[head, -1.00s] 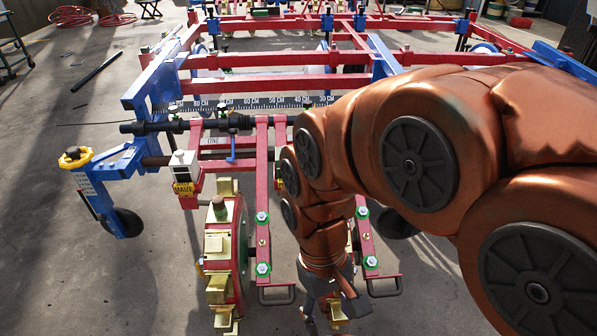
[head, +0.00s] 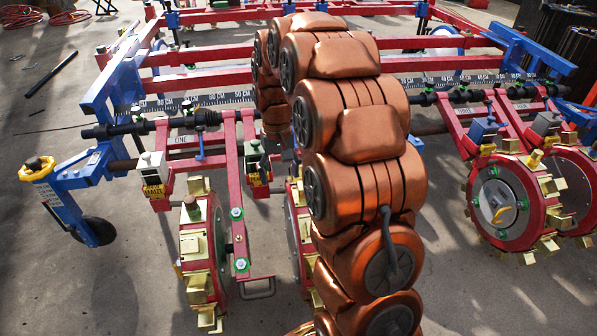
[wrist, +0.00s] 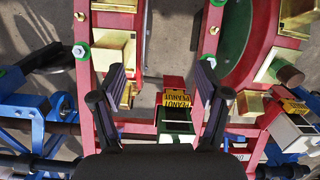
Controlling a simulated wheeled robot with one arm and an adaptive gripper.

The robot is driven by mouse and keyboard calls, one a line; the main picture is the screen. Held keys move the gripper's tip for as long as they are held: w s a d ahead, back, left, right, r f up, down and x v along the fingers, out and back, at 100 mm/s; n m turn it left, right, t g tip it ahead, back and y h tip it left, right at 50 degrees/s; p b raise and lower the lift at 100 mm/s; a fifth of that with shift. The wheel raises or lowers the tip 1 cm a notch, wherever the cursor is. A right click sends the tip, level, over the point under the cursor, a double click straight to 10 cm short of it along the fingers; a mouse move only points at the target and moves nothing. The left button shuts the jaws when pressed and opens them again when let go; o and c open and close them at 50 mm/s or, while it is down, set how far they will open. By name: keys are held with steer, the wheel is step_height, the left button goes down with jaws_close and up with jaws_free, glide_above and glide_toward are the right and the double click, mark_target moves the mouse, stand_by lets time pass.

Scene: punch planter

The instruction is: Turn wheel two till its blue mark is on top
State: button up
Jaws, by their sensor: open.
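Wheel two (head: 297,225) is a red wheel with gold blocks, second from the left in the head view. My arm hides much of it there. In the wrist view, wheel two (wrist: 118,50) seems to be the red rim with gold blocks at upper left. My gripper (wrist: 162,82) is open and empty there, its dark fingers spread wide. The left finger overlaps the rim in the picture; I cannot tell whether they touch. The gripper is hidden in the head view. I see no blue mark on the visible part of wheel two.
Wheel one (head: 191,245) stands close to the left, and it shows at upper right in the wrist view (wrist: 240,45). A box labelled peanut (wrist: 178,124) and red frame bars lie close around the gripper. More wheels (head: 498,200) stand at the right. Open floor lies in front.

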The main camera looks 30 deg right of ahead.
steer(key=shift+m+t+h, duration=0.3)
steer(key=shift+m+t, duration=0.2)
steer(key=shift+m, duration=0.4)
steer(key=w+d+f, duration=0.1)
steer(key=w+d, duration=0.2)
steer(key=d, duration=0.1)
steer(key=w+d+f, duration=0.2)
steer(key=w+d, duration=0.1)
steer(key=d, duration=0.1)
steer(key=w+d+f, duration=0.2)
steer(key=w+d, duration=0.1)
steer(key=d, duration=0.1)
steer(key=shift+w+d+f, duration=0.1)
steer(key=shift+w+f, duration=0.15)
steer(key=shift+w, duration=0.15)
steer(key=shift+f+b, duration=1)
steer(key=shift+f, duration=2.9)
jaws_close()
steer(key=shift+s, duration=0.1)
